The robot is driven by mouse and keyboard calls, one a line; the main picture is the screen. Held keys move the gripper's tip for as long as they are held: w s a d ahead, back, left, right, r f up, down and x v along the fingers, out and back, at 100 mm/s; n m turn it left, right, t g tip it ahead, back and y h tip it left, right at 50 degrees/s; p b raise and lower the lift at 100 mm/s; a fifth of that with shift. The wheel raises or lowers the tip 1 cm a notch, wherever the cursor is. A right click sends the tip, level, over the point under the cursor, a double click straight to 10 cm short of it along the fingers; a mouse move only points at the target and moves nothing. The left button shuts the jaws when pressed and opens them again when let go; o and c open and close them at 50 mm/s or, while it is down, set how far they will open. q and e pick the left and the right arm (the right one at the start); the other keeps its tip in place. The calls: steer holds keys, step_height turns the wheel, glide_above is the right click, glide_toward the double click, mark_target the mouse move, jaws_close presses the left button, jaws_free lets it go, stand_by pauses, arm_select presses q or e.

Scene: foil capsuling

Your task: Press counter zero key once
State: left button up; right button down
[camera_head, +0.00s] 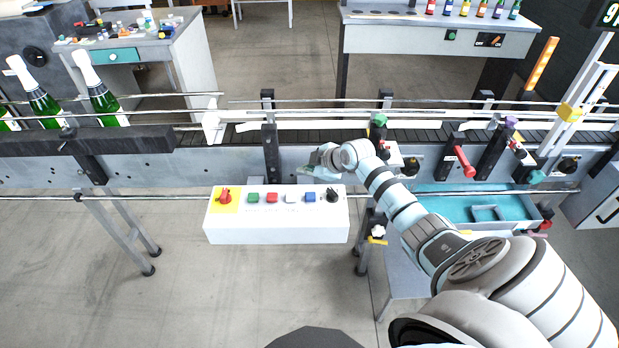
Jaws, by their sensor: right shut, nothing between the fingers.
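A white control box (277,224) hangs at the front of the conveyor. On its top sit a red rotary switch on a yellow plate (225,196), a green button (253,198), a red button (272,198), a white button (292,198), a blue button (311,197) and a black knob (333,195). Their labels are too small to read, so I cannot tell which is the counter zero key. My right gripper (309,169) is shut and empty, just beyond the box's rear edge in the picture, above the blue button. My left gripper is out of view.
The conveyor (190,140) runs across the view, with green bottles (103,100) at left. Red-handled clamps (465,163) and a teal tray (458,203) are at right. A dark display (604,14) is cut off at top right. The floor before the box is clear.

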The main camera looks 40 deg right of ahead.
mark_target(309, 197)
steer(key=shift+w+d+r, duration=0.15)
steer(key=shift+d+r, duration=0.05)
steer(key=shift+r, duration=0.1)
step_height(309, 197, down, 9)
steer(key=b, duration=0.8)
steer(key=shift+r, duration=0.1)
stand_by(1.1)
steer(key=shift+f+b, duration=0.3)
steer(key=shift+f, duration=0.15)
